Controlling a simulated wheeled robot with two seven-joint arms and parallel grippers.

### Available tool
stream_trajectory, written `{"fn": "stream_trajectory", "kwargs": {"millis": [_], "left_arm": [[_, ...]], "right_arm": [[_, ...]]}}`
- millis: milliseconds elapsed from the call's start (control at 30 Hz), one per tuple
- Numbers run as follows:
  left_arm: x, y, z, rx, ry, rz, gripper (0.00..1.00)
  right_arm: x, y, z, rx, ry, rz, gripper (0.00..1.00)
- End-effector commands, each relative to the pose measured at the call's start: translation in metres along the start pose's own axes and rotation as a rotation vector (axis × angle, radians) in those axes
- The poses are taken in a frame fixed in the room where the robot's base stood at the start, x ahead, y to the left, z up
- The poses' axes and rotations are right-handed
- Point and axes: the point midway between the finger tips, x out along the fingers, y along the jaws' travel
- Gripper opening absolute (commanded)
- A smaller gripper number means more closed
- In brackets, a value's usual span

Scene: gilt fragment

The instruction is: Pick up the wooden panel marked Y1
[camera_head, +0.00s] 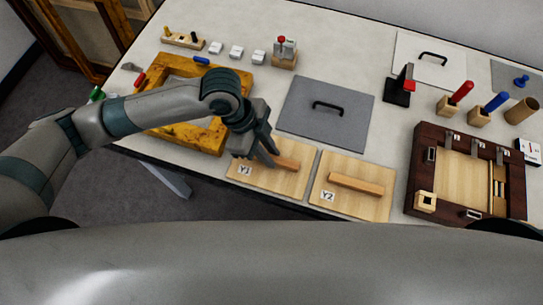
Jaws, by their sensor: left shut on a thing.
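The wooden panel marked Y1 (291,184) lies near the front edge of the white table. It is a light square board with a raised wooden bar handle and a white label at its left. My left gripper (273,158) reaches over it from the upper left and is shut on the bar handle, hiding the handle's left part. The panel looks flat on the table; I cannot tell any gap under it. A similar panel marked Y2 (349,203) lies just to its right. My right gripper is not in view.
A grey plate with a black handle (308,127) lies behind the panels. A yellow-brown wooden frame (170,139) lies left, under my arm. A dark wooden frame (418,165) with metal clips stands right. Several small blocks and coloured-handled tools stand at the back.

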Motion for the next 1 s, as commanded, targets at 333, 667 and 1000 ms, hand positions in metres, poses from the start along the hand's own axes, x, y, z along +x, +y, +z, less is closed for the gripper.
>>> {"fn": "stream_trajectory", "kwargs": {"millis": [333,667,1000], "left_arm": [[-0.016,-0.001,-0.007,0.003,0.002,-0.004,0.00],[-0.044,0.021,-0.051,0.010,0.005,-0.001,0.00],[-0.060,0.058,-0.108,0.007,0.003,-0.002,0.00]], "right_arm": [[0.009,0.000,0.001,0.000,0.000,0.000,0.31],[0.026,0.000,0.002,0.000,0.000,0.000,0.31],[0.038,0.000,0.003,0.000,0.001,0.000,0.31]]}}
